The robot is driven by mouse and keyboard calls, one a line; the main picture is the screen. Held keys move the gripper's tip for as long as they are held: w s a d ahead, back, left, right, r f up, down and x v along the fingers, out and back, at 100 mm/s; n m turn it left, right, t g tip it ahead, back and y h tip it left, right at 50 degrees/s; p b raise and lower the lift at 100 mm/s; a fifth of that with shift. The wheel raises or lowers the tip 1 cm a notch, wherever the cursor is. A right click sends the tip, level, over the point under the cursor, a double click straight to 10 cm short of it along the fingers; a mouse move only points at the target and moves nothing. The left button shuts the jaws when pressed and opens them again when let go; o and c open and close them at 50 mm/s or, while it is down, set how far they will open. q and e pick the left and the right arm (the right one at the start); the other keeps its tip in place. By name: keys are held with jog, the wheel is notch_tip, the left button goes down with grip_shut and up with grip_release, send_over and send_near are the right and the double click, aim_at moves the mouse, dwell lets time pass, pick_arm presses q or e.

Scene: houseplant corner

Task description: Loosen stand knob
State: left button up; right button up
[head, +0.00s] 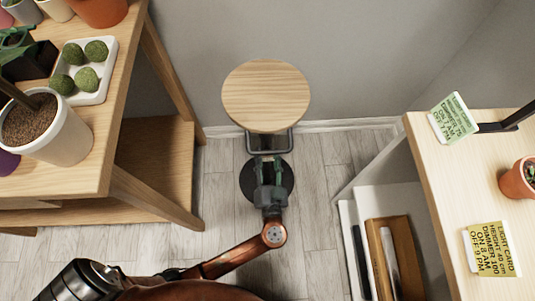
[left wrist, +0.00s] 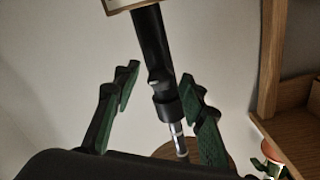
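The stand has a round pale wooden top (head: 265,95) and a dark round base (head: 248,178) in the head view. My left gripper (head: 268,168) is over the base, just in front of the top, and hides much of the stand's middle. In the left wrist view, the stand's black tube (left wrist: 150,45) with its collar (left wrist: 168,110) runs between the green-padded fingers of the left gripper (left wrist: 160,88). The fingers are apart, with gaps to the tube. A small pale part on the tube may be the knob; I cannot tell. My right gripper is not in view.
A wooden shelf unit (head: 158,165) with pots and a white tray of moss balls (head: 108,86) stands at left. A wooden-topped cabinet (head: 445,190) with light cards (head: 453,118) and a terracotta pot (head: 518,180) stands at right. The wall is close behind the stand.

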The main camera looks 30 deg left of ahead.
pick_arm(q)
jog(key=v, duration=0.7)
jog(key=shift+s+d, duration=0.1)
jog(key=shift+s, duration=0.05)
dwell(0.3)
